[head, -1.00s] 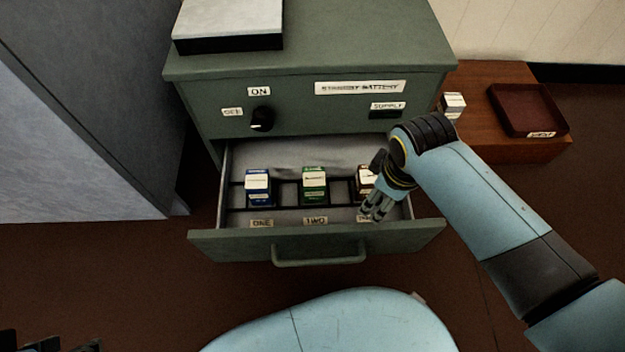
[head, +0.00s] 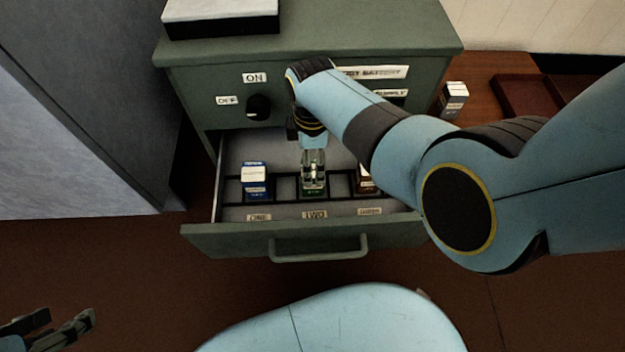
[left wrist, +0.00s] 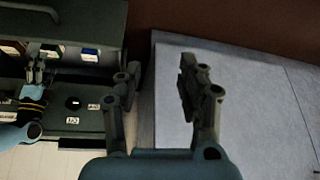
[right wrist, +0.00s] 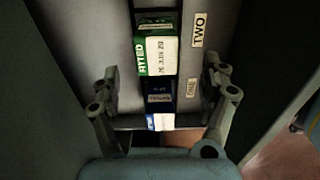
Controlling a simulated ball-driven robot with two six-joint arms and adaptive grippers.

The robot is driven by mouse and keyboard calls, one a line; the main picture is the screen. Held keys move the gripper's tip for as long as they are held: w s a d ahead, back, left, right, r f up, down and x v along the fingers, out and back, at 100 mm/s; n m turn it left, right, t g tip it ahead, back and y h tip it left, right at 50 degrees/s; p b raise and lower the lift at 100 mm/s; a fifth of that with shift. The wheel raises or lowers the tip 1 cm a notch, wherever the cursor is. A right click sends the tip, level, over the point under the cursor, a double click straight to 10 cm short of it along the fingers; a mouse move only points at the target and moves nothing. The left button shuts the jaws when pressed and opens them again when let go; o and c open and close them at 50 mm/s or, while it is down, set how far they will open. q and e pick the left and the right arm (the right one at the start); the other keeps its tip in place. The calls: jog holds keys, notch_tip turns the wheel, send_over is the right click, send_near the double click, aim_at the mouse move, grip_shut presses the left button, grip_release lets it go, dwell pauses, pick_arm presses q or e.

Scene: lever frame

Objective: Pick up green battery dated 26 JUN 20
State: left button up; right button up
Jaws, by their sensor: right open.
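The green battery (head: 313,188) stands in the compartment marked TWO of the open drawer, partly hidden by my right gripper (head: 313,172), which is over it. In the right wrist view the green battery (right wrist: 155,48) has a white label reading FITTED and a date too small to read surely. It lies just beyond and between the open fingers of my right gripper (right wrist: 160,80). I cannot tell whether they touch it. My left gripper (head: 70,325) is at the bottom left, away from the drawer; its fingers stand apart and empty in the left wrist view (left wrist: 158,82).
A blue battery (head: 255,182) stands in compartment ONE and a brown one (head: 366,180) in the right compartment. The drawer front (head: 220,242) has a handle. A knob (head: 259,107) is above. A white-and-grey box (head: 454,100) and a red-brown tray (head: 525,95) stand on the right.

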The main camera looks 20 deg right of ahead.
aim_at(313, 168)
jog(key=shift+f, duration=0.4)
jog(key=shift+f+b, duration=0.65)
jog(key=shift+b, duration=0.2)
jog(key=shift+f+b, duration=0.5)
jog(key=shift+b, duration=0.05)
pick_arm(q)
notch_tip(313, 168, down, 5)
jog(key=t+b, duration=0.1)
jog(key=t, duration=0.4)
pick_arm(e)
jog(key=shift+w+d+f, duration=0.1)
jog(key=shift+f, duration=0.35)
jog(key=shift+f+b, duration=0.3)
jog(key=shift+w+f+b, duration=0.1)
jog(key=shift+f+b, duration=0.6)
jog(key=shift+b, duration=0.1)
pick_arm(q)
jog(key=w+d+r+t+h, duration=0.1)
jog(key=w+r+t, duration=0.3)
jog(key=r, duration=0.1)
jog(key=shift+w+m+t, duration=0.15)
jog(key=shift+m+t, duration=0.15)
jog(key=shift+m, duration=0.1)
jog(key=shift+d, duration=0.1)
pick_arm(e)
jog(key=shift+c, duration=0.4)
grip_shut()
